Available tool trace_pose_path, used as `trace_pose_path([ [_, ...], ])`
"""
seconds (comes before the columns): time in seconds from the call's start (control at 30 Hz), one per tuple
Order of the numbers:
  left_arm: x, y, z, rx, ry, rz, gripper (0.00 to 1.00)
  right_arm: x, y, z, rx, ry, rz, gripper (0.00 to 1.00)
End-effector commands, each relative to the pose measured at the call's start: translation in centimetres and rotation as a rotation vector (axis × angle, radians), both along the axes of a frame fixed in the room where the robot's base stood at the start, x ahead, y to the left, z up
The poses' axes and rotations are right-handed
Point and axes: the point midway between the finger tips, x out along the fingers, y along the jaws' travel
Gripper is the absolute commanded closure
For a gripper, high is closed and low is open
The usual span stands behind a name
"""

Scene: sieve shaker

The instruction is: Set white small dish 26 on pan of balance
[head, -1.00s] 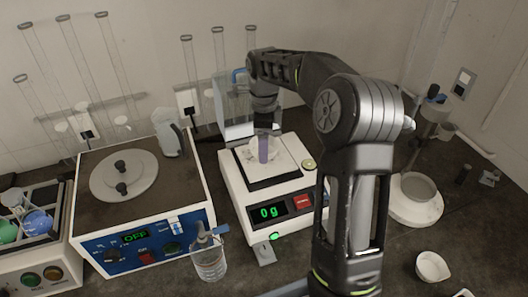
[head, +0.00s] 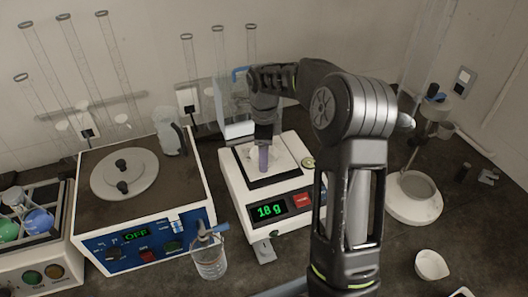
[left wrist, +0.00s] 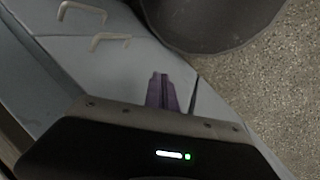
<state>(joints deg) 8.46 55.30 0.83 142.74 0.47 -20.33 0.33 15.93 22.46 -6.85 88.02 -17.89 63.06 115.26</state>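The balance (head: 268,208) stands mid-table and its green display reads 18 g. A white small dish (head: 252,156) sits at the pan (head: 290,172), partly hidden behind my right gripper's fingers and pale against the plate. My right gripper (head: 264,168) points straight down over the pan, its purple fingers close together at the dish, seemingly on its wall. No number is readable on the dish. My left gripper (left wrist: 164,92) shows only in the left wrist view, its purple fingers together with nothing seen between them.
A round white-based stand (head: 414,198) and another white dish (head: 432,265) are at the right. My right arm hides part of the table.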

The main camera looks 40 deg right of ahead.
Motion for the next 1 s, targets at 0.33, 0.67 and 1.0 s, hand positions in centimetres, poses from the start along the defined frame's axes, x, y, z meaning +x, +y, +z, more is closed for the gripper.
trace_pose_path([
  [0.33,0.0,0.0,0.1,0.000,0.000,0.000,1.00,0.0,0.0,0.1,0.000,0.000,0.000,0.06],
  [0.67,0.0,0.0,0.1,0.000,0.000,0.000,1.00,0.1,0.0,1.2,-0.001,-0.002,0.000,0.06],
  [1.0,0.1,0.0,-0.6,-0.002,-0.003,-0.001,1.00,0.1,0.0,7.5,-0.001,-0.006,0.001,0.06],
])
